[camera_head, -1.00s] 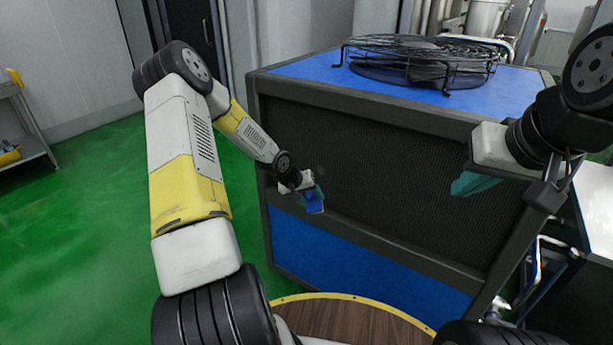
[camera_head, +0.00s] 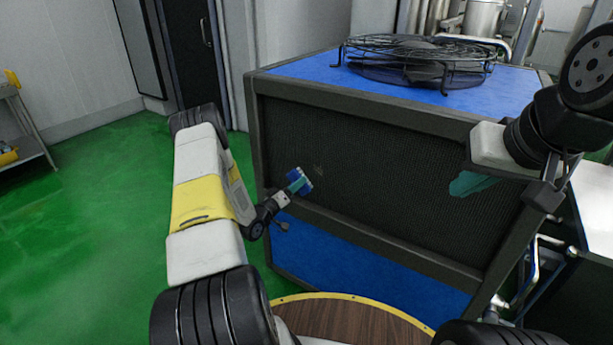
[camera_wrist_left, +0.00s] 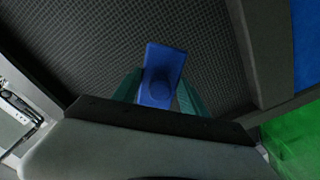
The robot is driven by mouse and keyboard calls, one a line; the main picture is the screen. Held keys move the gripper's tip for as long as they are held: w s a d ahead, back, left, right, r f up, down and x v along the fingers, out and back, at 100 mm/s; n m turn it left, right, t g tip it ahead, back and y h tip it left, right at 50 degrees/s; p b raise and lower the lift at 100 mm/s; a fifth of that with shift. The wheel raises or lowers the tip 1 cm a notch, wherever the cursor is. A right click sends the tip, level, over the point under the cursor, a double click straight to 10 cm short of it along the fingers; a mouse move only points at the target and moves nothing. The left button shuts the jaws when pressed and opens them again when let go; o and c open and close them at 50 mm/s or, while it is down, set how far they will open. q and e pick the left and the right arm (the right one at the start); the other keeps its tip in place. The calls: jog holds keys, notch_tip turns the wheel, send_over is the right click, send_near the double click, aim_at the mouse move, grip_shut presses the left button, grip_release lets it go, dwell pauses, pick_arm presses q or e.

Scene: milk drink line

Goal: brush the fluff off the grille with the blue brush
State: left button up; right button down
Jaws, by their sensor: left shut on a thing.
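The grille (camera_head: 400,185) is the dark mesh front of a blue box with a dark frame; it also fills the back of the left wrist view (camera_wrist_left: 85,50). My left gripper (camera_head: 295,187) is shut on the blue brush (camera_head: 304,180), in front of the grille's left part. In the left wrist view the brush (camera_wrist_left: 160,75) sits between the teal fingers. Whether it touches the mesh I cannot tell. A faint grey patch, perhaps fluff (camera_head: 318,169), shows on the mesh just right of the brush. My right gripper (camera_head: 472,184) hangs before the grille's right part, its jaw opening unclear.
A black wire fan guard (camera_head: 420,52) lies on the blue box top (camera_head: 310,68). A dark cabinet with a pale top (camera_head: 595,205) stands at the right. A shelf rack (camera_head: 30,125) is at the far left. The green floor (camera_head: 80,220) at the left is clear.

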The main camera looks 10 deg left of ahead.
pick_arm(q)
jog(key=shift+x, duration=2.9)
jog(key=shift+x, duration=1.05)
jog(key=shift+d, duration=0.1)
jog(key=shift+s+d, duration=0.4)
jog(key=shift+d, duration=0.45)
jog(key=shift+s+d, duration=0.35)
jog(key=shift+d, duration=0.5)
jog(key=shift+w, duration=0.15)
jog(key=shift+w+a+r, duration=0.1)
jog(key=shift+w+a, duration=0.1)
jog(key=shift+a, duration=0.35)
jog(key=shift+w+a, duration=0.25)
jog(key=shift+a, duration=0.25)
jog(key=shift+w+a, duration=0.15)
jog(key=shift+a, duration=0.15)
jog(key=shift+c, duration=1.3)
jog(key=shift+w+a, duration=0.25)
jog(key=shift+a, duration=0.2)
jog(key=shift+r, duration=0.1)
